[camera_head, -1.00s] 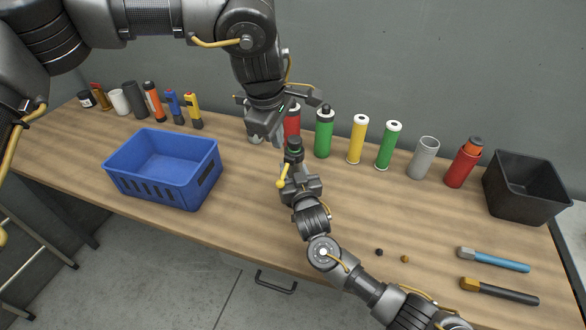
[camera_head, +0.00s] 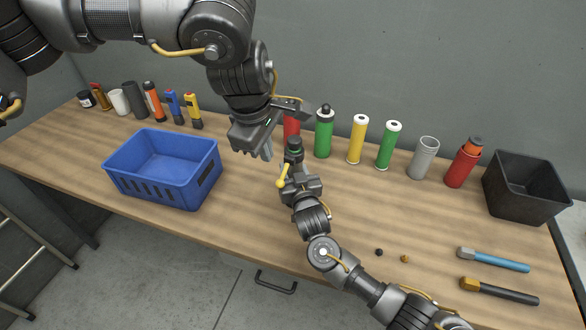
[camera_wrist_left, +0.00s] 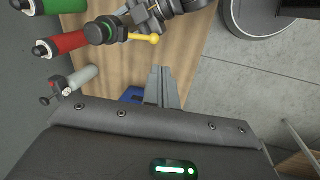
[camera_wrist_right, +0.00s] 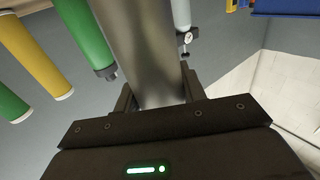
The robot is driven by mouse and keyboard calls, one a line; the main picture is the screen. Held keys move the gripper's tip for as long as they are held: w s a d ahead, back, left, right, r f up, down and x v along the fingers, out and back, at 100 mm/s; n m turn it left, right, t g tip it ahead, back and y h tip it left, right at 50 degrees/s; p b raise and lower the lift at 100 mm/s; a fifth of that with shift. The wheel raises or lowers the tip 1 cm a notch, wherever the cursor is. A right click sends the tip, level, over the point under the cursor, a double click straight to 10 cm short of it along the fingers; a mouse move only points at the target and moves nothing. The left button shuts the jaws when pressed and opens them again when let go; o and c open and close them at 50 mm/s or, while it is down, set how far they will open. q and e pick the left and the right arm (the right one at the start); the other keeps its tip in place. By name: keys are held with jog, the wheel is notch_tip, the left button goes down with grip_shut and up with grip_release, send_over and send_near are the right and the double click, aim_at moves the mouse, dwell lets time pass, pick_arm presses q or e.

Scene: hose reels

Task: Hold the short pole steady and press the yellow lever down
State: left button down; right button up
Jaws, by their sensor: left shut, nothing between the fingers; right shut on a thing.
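The short pole (camera_head: 294,146) stands near the middle of the table, dark-topped with a green ring. Its grey shaft (camera_wrist_right: 143,45) fills the space between the fingers of my right gripper (camera_wrist_right: 157,92), which is shut on it. The yellow lever (camera_head: 282,180) sticks out from the pole's side and slants downward in the head view. My left gripper (camera_head: 260,150) is shut and empty, up and left of the lever in the head view. Its closed fingers (camera_wrist_left: 161,85) are apart from the lever.
A blue basket (camera_head: 130,183) stands left on the table. Behind the pole is a row of bottles, including a red one (camera_head: 291,128) and a green one (camera_head: 324,138). A black bin (camera_head: 497,200) is at the right. Two hammer-like tools (camera_head: 500,262) lie front right.

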pick_arm(q)
jog(key=shift+s+a, duration=0.25)
jog(key=shift+s, duration=0.3)
pick_arm(e)
jog(key=o, duration=1.3)
jog(key=v, duration=1.2)
